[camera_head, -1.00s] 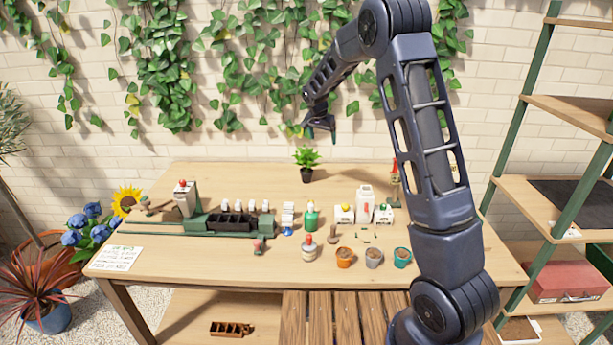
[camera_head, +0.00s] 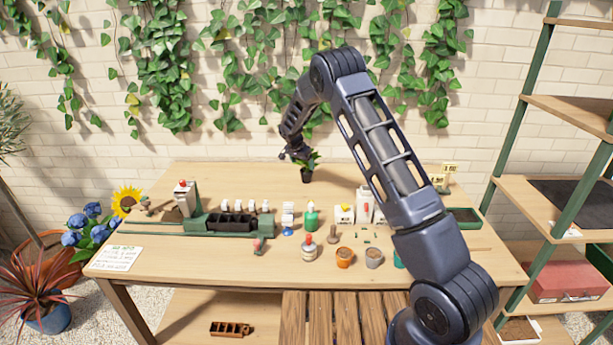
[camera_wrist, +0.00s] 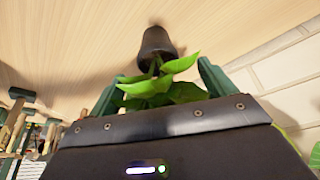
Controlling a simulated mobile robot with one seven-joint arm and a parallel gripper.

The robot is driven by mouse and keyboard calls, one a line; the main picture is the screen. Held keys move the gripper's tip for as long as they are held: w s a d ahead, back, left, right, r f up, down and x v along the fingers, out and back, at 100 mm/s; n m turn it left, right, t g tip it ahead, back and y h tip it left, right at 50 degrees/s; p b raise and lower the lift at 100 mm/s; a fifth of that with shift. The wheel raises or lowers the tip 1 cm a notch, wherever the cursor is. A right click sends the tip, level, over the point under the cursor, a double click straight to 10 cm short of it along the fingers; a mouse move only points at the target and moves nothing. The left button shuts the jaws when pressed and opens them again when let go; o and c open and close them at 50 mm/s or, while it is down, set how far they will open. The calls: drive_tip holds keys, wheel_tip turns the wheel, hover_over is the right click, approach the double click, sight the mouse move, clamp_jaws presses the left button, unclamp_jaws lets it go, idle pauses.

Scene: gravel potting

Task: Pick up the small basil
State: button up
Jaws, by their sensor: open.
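The small basil (camera_head: 313,160) is a green leafy plant in a small black pot (camera_head: 306,175). It stands upright near the back edge of the table. My gripper (camera_head: 297,155) is at the plant's leaves, above and slightly left of the pot, and partly covers the foliage. In the wrist view the leaves (camera_wrist: 165,88) lie between my two green fingers, which are spread apart. The dark pot (camera_wrist: 157,45) is beyond the fingertips, and no finger is seen touching it.
The wooden table (camera_head: 230,175) is clear around the pot. A green and black tray unit (camera_head: 232,222) stands at left. Bottles, such as a green one (camera_head: 311,215), and small pots (camera_head: 344,257) stand in front. The brick wall is close behind.

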sight(306, 170)
drive_tip(key=shift+d+x, duration=0.15)
drive_tip(key=shift+x, duration=1.4)
drive_tip(key=shift+d+x, duration=0.1)
drive_tip(key=shift+x, duration=1.5)
drive_tip(key=shift+r, duration=0.1)
drive_tip(key=c, duration=1.2)
drive_tip(key=shift+o, duration=0.2)
drive_tip(key=shift+r, duration=0.15)
